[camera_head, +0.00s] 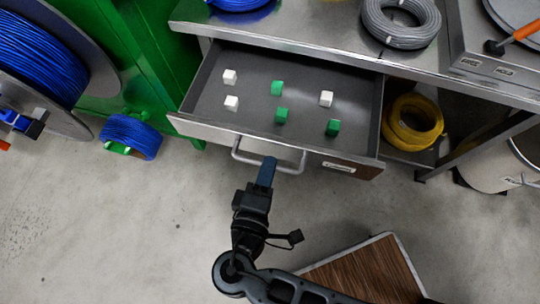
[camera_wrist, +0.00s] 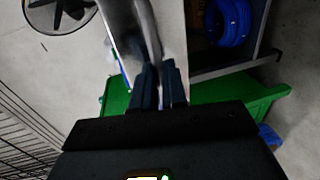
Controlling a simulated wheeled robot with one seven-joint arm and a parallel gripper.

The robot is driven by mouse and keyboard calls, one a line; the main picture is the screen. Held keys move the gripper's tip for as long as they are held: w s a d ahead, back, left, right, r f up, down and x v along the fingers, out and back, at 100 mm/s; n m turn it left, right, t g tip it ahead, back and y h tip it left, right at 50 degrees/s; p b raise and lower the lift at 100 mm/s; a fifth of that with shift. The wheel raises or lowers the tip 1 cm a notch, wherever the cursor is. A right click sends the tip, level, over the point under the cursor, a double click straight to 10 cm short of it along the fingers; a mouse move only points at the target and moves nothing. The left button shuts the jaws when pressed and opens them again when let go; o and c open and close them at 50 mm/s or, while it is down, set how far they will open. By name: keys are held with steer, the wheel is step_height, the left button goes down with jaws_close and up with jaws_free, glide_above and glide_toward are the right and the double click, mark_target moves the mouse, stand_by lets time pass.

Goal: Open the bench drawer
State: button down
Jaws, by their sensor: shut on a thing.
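The bench drawer (camera_head: 250,112) is pulled out from under the metal bench, and its inside shows in the head view. Several small white and green blocks lie spread on its floor. Its bar handle (camera_head: 240,157) runs along the front face. The fingertips partly hide the handle in both views.
The metal bench top (camera_head: 300,45) is above the drawer, with a grey cable coil (camera_head: 400,22) on it. A yellow coil (camera_head: 412,122) lies on the shelf at right. Blue cable spools (camera_head: 130,136) stand at left. Floor in front of the drawer is mostly clear.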

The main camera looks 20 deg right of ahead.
steer(key=c, duration=1.2)
jaws_free()
steer(key=v, duration=0.8)
steer(key=shift+f, duration=0.1)
